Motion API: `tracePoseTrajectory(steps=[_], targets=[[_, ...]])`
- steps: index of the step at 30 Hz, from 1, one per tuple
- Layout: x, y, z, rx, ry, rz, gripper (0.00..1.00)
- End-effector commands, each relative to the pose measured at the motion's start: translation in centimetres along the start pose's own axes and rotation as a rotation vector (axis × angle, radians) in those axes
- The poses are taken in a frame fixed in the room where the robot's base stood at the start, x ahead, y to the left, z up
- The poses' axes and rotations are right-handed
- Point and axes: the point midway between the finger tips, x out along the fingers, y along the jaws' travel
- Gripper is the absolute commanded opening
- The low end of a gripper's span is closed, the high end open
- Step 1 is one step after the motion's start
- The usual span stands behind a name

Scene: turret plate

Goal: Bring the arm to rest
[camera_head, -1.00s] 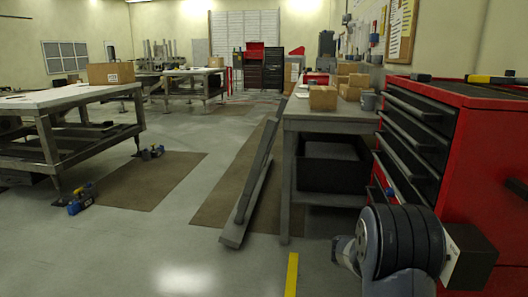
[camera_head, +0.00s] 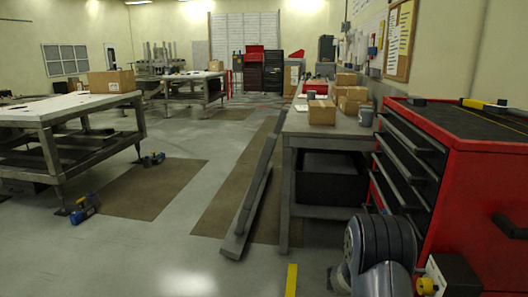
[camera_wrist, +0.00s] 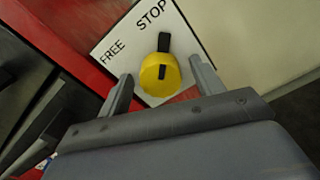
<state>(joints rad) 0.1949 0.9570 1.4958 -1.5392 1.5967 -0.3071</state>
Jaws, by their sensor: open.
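A yellow knob (camera_wrist: 160,74) with black marks sits on a white plate (camera_wrist: 120,43) lettered FREE and STOP. The upper black mark points up toward the STOP lettering. My gripper (camera_wrist: 158,82) is open in the wrist view, its two fingers apart on either side of the knob's lower part; I cannot tell whether they touch it or the plate. In the head view my arm shows at the bottom right, but the fingers are hidden. The dark box (camera_head: 452,275) carrying the plate is beside my arm, with the yellow knob (camera_head: 427,287) partly visible.
A red tool cabinet (camera_head: 480,190) with dark drawers stands at the right, close behind my arm. A grey workbench (camera_head: 345,128) with cartons is left of it. A long grey beam (camera_head: 250,205) leans by the bench. Open floor lies at the centre left.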

Motion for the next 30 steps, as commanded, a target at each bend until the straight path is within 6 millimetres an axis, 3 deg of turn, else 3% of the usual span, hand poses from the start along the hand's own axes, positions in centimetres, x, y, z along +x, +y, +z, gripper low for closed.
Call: tracePoseTrajectory(steps=[15,21,30], targets=[[-0.1,0.1,0.3,-0.385,0.001,0.0,0.63],[-1.8,0.0,0.0,-0.376,0.0,0.001,0.63],[-2.0,0.0,0.0,-0.374,0.0,0.0,0.63]])
